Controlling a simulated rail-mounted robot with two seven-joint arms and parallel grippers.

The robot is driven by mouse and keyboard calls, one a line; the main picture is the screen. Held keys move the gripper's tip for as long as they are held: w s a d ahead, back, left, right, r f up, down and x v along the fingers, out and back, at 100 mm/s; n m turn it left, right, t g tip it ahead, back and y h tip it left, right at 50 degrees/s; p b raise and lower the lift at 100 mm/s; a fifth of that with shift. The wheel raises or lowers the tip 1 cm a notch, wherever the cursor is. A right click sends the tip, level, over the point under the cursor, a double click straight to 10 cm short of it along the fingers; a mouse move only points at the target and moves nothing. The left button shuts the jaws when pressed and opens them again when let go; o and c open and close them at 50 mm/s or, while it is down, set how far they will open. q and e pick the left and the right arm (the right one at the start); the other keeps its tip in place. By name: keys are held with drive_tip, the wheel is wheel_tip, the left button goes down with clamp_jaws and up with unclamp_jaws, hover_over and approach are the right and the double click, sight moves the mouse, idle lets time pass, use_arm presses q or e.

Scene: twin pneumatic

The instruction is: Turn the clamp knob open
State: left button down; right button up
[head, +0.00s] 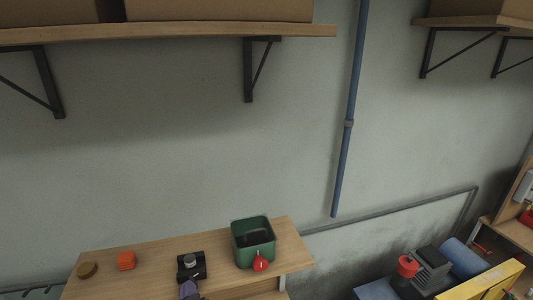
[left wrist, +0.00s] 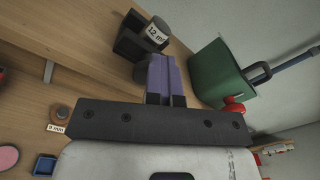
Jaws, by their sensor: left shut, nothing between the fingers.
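A black clamp-like block (head: 192,271) stands on the wooden bench, with a short grey cylinder on top. In the left wrist view the block (left wrist: 129,43) carries this dark cylinder (left wrist: 157,30) with a white "12 mm" label. A dark rounded part (left wrist: 143,71) of it, perhaps the knob, sits beside my fingertips; I cannot tell if they touch. My left gripper (head: 188,286) has purple fingers, shut and empty, at the near side of the block. It also shows in the left wrist view (left wrist: 162,72). My right gripper is out of view.
A green bin (head: 252,237) stands right of the block, with a red object (head: 260,264) at its front. Bare bench lies between cube and block.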

use_arm(q)
drive_tip(key=shift+w+a+f+g, duration=0.1)
drive_tip(key=shift+a+f+g, duration=0.2)
drive_tip(key=shift+a+f, duration=0.65)
drive_tip(key=shift+a+y, duration=0.1)
drive_tip(key=shift+y, duration=0.3)
drive_tip(key=shift+a, duration=0.2)
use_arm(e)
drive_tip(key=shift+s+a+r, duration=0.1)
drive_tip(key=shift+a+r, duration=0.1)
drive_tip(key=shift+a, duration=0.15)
use_arm(q)
drive_tip(key=shift+r+p, duration=0.15)
drive_tip(key=shift+p, duration=0.2)
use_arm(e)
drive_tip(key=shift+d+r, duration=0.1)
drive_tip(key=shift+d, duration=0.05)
use_arm(q)
drive_tip(key=r+p+v, duration=0.1)
drive_tip(key=p+v, duration=0.2)
drive_tip(key=v, duration=0.3)
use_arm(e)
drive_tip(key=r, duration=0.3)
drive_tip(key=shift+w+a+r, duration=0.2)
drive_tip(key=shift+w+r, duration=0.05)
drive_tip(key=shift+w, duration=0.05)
use_arm(q)
drive_tip(key=shift+a+f, duration=0.1)
drive_tip(key=shift+a, duration=0.05)
